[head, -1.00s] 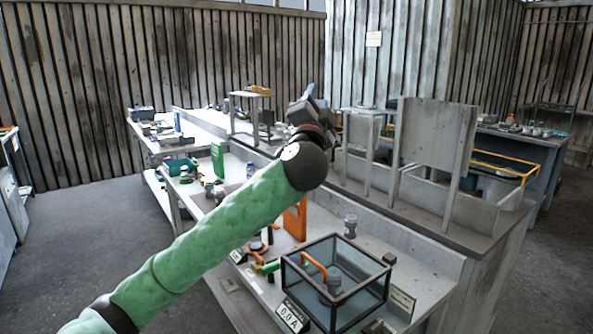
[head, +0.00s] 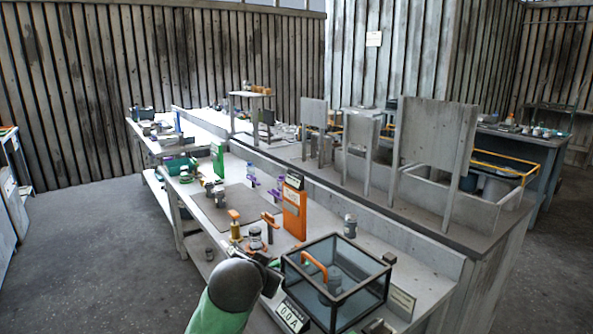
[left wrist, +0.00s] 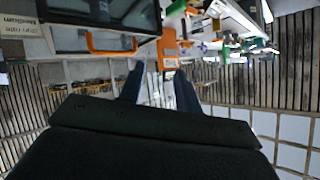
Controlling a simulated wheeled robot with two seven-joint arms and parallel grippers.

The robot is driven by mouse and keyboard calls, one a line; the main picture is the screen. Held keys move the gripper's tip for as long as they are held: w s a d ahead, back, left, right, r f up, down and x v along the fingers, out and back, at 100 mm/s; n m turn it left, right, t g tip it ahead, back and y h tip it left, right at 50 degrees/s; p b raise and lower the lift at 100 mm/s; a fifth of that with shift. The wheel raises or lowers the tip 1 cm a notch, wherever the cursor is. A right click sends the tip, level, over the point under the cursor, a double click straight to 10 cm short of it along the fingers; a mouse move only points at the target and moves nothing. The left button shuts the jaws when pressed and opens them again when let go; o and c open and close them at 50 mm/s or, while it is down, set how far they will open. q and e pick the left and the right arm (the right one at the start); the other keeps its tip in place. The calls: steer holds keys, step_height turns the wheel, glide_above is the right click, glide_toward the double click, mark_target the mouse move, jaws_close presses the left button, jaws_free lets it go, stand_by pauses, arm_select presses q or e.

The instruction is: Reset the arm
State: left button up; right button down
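My left arm comes up from the bottom of the head view, with its dark rounded wrist joint (head: 235,285) just left of a glass-walled box (head: 335,272). The gripper itself is mostly hidden behind that joint. In the left wrist view my left gripper (left wrist: 158,88) has its two dark fingers spread apart, with nothing seen between them. The glass box (left wrist: 105,15) with its orange handle (left wrist: 110,44) and an orange unit (left wrist: 168,48) show beyond the fingers. My right gripper is in neither view.
The orange unit (head: 295,210) stands on the grey bench behind the glass box. A display reading 0.0 A (head: 289,316) sits at the box's front. Open floor (head: 95,250) lies left of the bench.

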arm_select(q)
steer(key=s+a+f+n+g, duration=0.2)
steer(key=s+a+f+g, duration=0.1)
steer(key=s+f, duration=0.75)
steer(key=s+a+f+n+g, duration=0.1)
steer(key=s+a+f+g, duration=0.15)
steer(key=s+f, duration=0.8)
steer(key=s+a+f+g, duration=0.1)
steer(key=s+f+g, duration=0.3)
steer(key=s+f, duration=1.2)
steer(key=shift+n, duration=0.3)
